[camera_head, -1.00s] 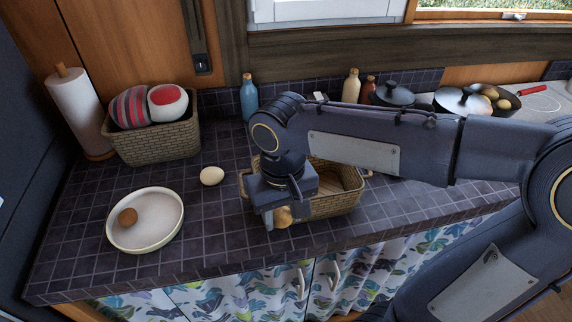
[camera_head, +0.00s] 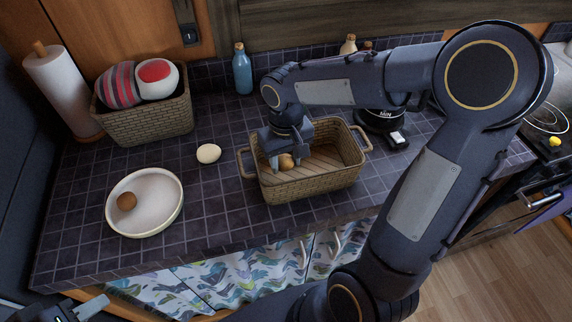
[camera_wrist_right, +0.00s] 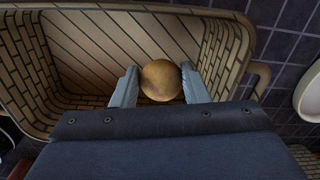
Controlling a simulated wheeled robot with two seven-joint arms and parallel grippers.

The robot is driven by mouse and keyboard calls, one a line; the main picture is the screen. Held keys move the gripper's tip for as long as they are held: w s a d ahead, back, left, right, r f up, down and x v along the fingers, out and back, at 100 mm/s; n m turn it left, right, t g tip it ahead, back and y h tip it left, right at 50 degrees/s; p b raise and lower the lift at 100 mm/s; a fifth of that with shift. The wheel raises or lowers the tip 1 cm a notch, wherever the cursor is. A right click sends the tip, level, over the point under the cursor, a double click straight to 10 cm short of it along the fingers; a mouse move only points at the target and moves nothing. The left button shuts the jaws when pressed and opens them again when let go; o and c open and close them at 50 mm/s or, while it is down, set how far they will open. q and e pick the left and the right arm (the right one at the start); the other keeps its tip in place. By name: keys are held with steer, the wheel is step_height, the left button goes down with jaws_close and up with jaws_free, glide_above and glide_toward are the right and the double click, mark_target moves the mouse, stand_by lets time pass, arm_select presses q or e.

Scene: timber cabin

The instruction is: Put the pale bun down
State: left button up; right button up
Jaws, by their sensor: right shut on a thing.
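My right gripper (camera_head: 280,164) is shut on a golden-tan round bun (camera_head: 286,160) inside the wicker basket (camera_head: 312,186). The right wrist view shows the bun (camera_wrist_right: 161,80) between both fingertips, over the basket's slatted floor. I cannot tell whether it touches the floor. A cream, egg-shaped piece (camera_head: 208,153) lies on the counter left of the basket. A darker brown bun (camera_head: 127,201) lies in the white dish (camera_head: 160,217). My left gripper (camera_head: 80,309) is partly in view at the bottom left, apart from these things; its opening is unclear.
A second basket (camera_head: 150,122) with a striped and a red-white round thing stands at the back left, beside a paper towel roll (camera_head: 62,88). A blue bottle (camera_head: 242,70) stands at the back. Tiled counter is free between dish and basket.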

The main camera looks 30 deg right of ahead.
mark_target(286, 176)
steer(key=f, duration=0.2)
steer(key=w+f, duration=0.1)
steer(key=shift+d+f, duration=0.3)
steer(key=shift+f, duration=0.4)
steer(key=shift+f, duration=0.3)
steer(key=o, duration=0.9)
steer(key=shift+r, duration=0.15)
steer(key=shift+o, duration=0.2)
